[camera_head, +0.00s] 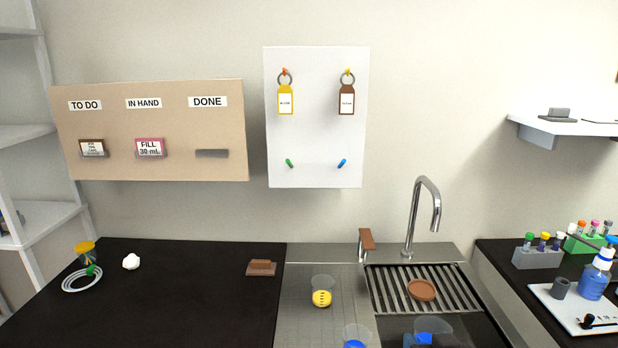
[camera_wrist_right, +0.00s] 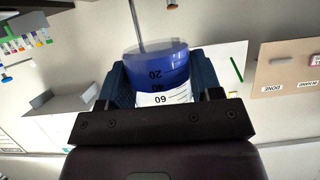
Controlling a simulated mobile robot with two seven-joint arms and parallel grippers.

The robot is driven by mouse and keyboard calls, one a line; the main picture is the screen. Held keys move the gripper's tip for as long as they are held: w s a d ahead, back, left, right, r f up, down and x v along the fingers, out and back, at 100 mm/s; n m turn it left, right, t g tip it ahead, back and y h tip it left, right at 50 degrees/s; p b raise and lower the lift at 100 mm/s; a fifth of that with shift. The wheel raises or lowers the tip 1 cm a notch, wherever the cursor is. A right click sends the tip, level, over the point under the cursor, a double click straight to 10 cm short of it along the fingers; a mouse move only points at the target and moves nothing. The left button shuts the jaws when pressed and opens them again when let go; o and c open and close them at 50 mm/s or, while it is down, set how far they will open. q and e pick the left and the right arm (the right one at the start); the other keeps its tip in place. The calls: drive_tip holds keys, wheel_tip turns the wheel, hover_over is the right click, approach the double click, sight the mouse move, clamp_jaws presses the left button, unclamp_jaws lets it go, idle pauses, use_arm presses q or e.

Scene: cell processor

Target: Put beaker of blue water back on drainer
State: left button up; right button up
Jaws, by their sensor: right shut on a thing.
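My right gripper (camera_head: 430,338) is at the bottom edge of the head view, in front of the slatted rack, and partly cut off. It is shut on a clear beaker of blue water (camera_head: 433,325). In the right wrist view the beaker (camera_wrist_right: 158,68) sits between the two dark blue finger pads, with blue liquid and printed volume marks. The ribbed steel draining board (camera_head: 300,312) lies left of the sink. Another clear beaker with blue at its base (camera_head: 355,337) is at the bottom edge, partly cut off. My left gripper is not in view.
A brown disc (camera_head: 421,290) lies on the slatted rack (camera_head: 455,293) under the tall tap (camera_head: 437,205). A brown block (camera_head: 261,268) lies on the black counter (camera_head: 190,300), which is largely clear.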

idle(0.3)
wheel_tip(320, 180, down, 6)
drive_tip(key=s, duration=0.1)
drive_tip(key=shift+s+a, duration=0.2)
drive_tip(key=shift+s, duration=0.1)
